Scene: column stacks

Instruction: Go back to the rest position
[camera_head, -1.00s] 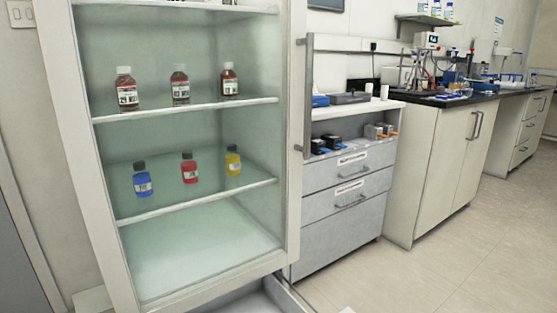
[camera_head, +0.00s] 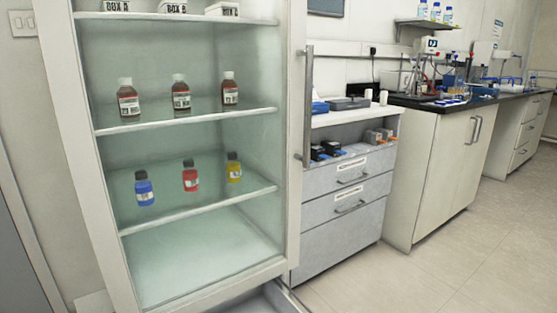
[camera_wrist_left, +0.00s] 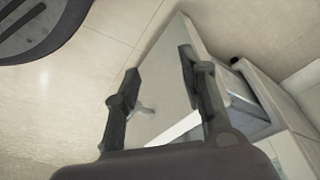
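My left gripper (camera_wrist_left: 160,62) is open and empty in the left wrist view, with its two dark fingers apart. Beyond the fingers is a pale panel (camera_wrist_left: 185,98) with a small handle (camera_wrist_left: 145,109), which looks like the front of a pulled-out drawer. I cannot tell the exact distance between the fingers and the handle. Neither gripper shows in the head view, and my right gripper is in no frame.
An open-front cabinet (camera_head: 75,125) holds white boxes (camera_head: 172,7), brown bottles (camera_head: 181,98) and blue, red and yellow bottles (camera_head: 190,178). A drawer (camera_head: 284,297) stands out below it. Grey drawers (camera_head: 340,235) and a bench (camera_head: 440,165) lie right; the floor (camera_head: 460,260) is clear.

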